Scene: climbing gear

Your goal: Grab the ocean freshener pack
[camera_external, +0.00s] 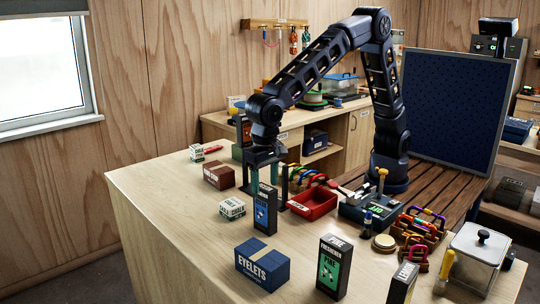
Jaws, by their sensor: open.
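The ocean freshener pack is probably the upright black box with a blue front (265,213), near the middle of the worktop; its lettering is too small to read surely. My gripper (268,178) points straight down at the pack's top, with its fingers open. The fingers show at and behind the pack's upper part. I cannot tell whether the pack is between them or just in front of them, or whether they touch it. The pack stands on the worktop.
A blue EYELETS box (263,264), a green pine freshener box (333,267) and a lemon box (402,284) stand in front. A chalk box (232,209) and brown box (218,176) lie left. A red tray (313,204) is close right. The left front worktop is clear.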

